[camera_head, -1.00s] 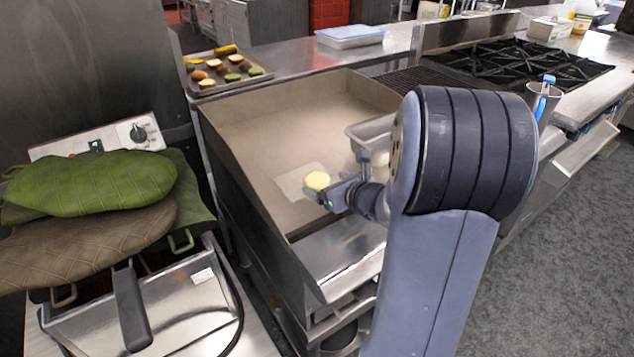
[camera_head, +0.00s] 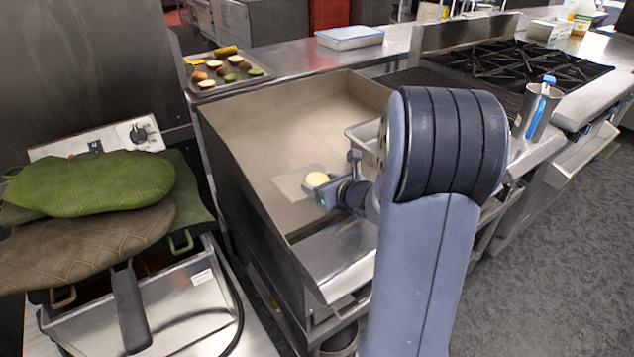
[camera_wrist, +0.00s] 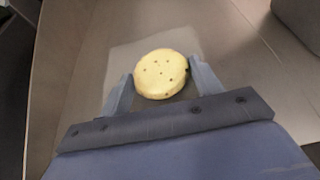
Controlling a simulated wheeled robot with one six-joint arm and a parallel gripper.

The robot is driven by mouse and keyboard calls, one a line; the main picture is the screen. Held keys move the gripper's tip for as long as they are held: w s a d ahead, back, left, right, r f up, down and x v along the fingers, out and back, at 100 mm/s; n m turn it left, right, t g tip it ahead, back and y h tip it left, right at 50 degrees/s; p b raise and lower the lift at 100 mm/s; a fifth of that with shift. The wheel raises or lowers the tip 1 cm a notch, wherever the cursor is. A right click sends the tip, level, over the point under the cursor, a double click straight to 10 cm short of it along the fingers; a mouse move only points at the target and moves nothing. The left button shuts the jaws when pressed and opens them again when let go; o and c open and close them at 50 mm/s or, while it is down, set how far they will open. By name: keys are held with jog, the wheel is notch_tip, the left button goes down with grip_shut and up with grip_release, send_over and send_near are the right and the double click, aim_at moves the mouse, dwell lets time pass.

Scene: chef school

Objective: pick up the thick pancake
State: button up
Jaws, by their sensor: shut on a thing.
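The thick pancake (camera_wrist: 160,74) is a round, pale yellow disc with small dark holes on top. In the wrist view it sits between the two fingers of my gripper (camera_wrist: 160,84), which are shut on it from both sides. In the head view the pancake (camera_head: 317,179) shows at the tip of my gripper (camera_head: 322,188), over the griddle (camera_head: 290,115). A light square sheet (camera_head: 289,184) lies on the griddle beneath. I cannot tell how far the pancake is from the surface.
A metal pan (camera_head: 366,133) stands on the griddle behind my arm. A tray of cut vegetables (camera_head: 207,90) is on the back left counter. Green and brown mitts (camera_head: 95,184) lie on the fryer at left. A burner range (camera_head: 515,66) is at the right.

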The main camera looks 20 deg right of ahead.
jog(key=shift+c, duration=0.8)
jog(key=shift+r, duration=0.1)
notch_tip(320, 180, up, 10)
jog(key=p, duration=0.3)
